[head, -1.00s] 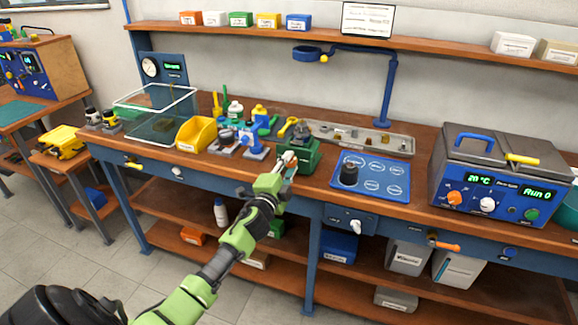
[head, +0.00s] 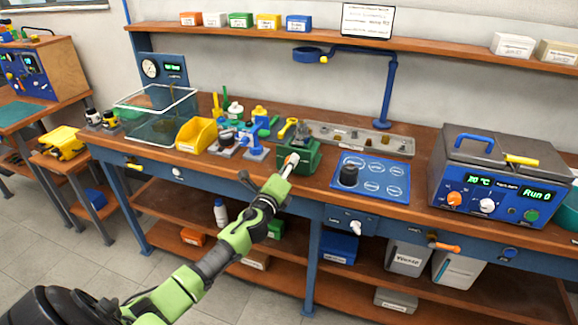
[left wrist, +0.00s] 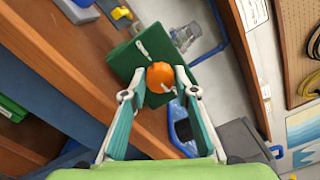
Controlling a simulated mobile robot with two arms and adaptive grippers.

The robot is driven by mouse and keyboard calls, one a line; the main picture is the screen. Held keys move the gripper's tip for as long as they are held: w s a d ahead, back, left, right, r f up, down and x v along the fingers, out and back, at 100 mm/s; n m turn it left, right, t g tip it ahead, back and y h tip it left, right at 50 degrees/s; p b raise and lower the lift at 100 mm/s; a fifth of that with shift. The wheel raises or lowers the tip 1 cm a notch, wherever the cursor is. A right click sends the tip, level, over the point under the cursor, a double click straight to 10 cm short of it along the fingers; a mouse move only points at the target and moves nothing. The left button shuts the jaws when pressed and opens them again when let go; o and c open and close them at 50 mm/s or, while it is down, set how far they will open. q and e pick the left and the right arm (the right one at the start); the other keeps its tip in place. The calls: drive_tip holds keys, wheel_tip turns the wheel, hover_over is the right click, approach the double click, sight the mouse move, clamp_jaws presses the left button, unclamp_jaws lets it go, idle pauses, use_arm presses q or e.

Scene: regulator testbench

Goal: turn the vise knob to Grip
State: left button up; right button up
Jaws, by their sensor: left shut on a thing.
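The green vise (head: 310,153) stands at the front edge of the bench, near the middle in the head view. In the left wrist view the green vise body (left wrist: 152,48) lies just beyond the round orange knob (left wrist: 160,75). My left gripper (head: 291,164) reaches up to the front of the vise. In the left wrist view my left gripper (left wrist: 160,82) has one finger on each side of the orange knob and is shut on it. Any Grip marking on the vise is too small to read. My right gripper is not in view.
Small tools and a yellow bin (head: 196,135) stand to the left. A water bath (head: 492,180) stands at the right. A metal tray (head: 392,141) lies behind.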

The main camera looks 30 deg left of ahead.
use_arm(q)
drive_tip(key=shift+f+m, duration=0.1)
drive_tip(key=shift+m, duration=0.3)
drive_tip(key=o, duration=1.1)
drive_tip(key=shift+s, duration=0.1)
drive_tip(key=v, duration=1.1)
drive_tip(key=shift+s+d, duration=0.2)
drive_tip(key=shift+s, duration=0.2)
